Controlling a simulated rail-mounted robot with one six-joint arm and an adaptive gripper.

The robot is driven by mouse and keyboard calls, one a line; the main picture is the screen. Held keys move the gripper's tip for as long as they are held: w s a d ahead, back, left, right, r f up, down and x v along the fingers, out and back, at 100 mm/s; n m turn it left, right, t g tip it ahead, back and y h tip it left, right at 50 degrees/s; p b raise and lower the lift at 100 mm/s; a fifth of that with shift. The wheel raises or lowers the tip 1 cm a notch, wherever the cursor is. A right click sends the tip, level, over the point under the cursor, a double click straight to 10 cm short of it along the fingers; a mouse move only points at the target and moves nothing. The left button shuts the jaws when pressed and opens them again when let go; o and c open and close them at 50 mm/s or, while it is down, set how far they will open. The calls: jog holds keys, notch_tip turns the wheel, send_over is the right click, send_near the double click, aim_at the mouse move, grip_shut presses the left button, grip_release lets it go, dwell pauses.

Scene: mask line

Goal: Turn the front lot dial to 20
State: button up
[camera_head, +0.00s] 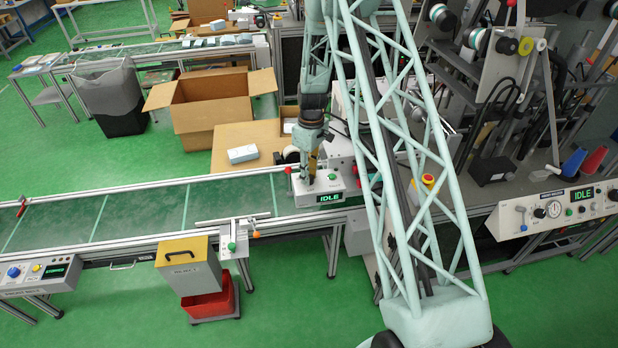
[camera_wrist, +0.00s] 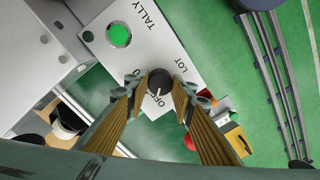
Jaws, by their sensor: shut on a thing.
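The lot dial (camera_wrist: 159,81) is a small black knob with a pale pointer mark. It sits on a light grey panel (camera_wrist: 185,66) lettered LOT, TALLY and OFF. The pointer mark appears to face the OFF lettering; other scale marks are covered by my fingers. My gripper (camera_wrist: 158,86) has its two ribbed tan fingers on either side of the dial, shut on it.
A round green button (camera_wrist: 119,34) is on the same panel, close to the fingers. The conveyor (camera_head: 140,212) runs left from the box. An open carton (camera_head: 215,103) stands behind it.

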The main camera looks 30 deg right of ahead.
jog(key=m+b, duration=0.3)
jog(key=m, duration=0.2)
jog(key=shift+f, duration=0.1)
jog(key=m+b, duration=0.2)
jog(key=m, duration=0.3)
jog(key=m+b, duration=0.1)
jog(key=m, duration=0.3)
jog(key=shift+m+t, duration=0.3)
jog(key=shift+m+b, duration=0.4)
jog(key=shift+m, duration=1.5)
jog(key=o, duration=0.9)
jog(key=shift+s, duration=0.1)
jog(key=shift+r, duration=0.2)
